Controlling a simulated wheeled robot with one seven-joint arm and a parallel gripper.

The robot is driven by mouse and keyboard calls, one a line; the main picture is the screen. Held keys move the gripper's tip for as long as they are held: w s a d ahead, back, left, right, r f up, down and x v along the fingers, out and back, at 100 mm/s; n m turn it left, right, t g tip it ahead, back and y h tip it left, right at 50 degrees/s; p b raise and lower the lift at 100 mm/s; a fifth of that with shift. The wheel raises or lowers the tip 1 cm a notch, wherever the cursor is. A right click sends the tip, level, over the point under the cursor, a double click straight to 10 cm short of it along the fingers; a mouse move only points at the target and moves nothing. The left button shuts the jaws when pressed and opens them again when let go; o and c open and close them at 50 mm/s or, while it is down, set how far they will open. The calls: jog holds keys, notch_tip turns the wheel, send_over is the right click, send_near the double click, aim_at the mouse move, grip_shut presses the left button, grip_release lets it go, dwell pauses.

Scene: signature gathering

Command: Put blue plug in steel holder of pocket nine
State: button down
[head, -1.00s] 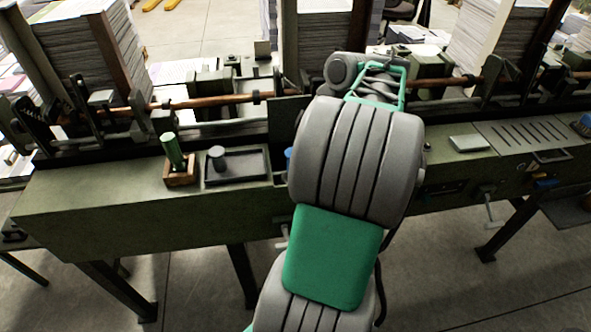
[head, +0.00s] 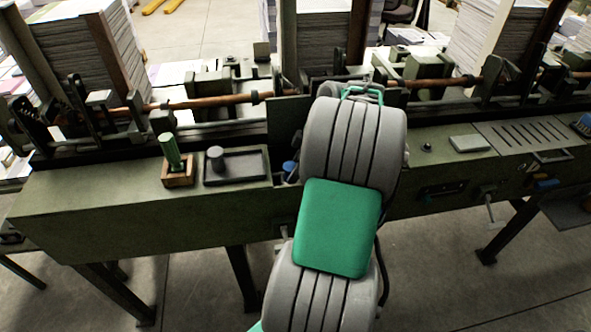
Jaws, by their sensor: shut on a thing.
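My gripper's fingers are hidden behind my own arm, so I cannot see what they hold. A small blue thing (head: 289,166) shows just left of my arm, at the edge of the green machine bench (head: 110,208). It is too small and too covered to tell whether it is the blue plug. I cannot pick out the steel holder of pocket nine; my arm covers the middle of the bench.
A green cylinder (head: 171,150) stands tilted in a wooden block (head: 178,178). Beside it is a dark tray (head: 250,173) with a grey knobbed piece (head: 216,157). A flat grey box (head: 470,144) and a slotted plate (head: 527,133) lie at right. Paper stacks (head: 75,60) rise behind.

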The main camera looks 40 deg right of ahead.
jog(key=shift+s+a+f, duration=0.15)
jog(key=shift+f, duration=0.35)
jog(key=c, duration=1)
grip_release()
jog(key=shift+s, duration=0.1)
jog(key=shift+c, duration=0.2)
jog(key=shift+o, duration=0.6)
jog(key=w+p+v, duration=0.1)
jog(key=p+v, duration=0.3)
jog(key=v, duration=0.9)
jog(key=shift+r, duration=0.25)
jog(key=shift+s, duration=0.1)
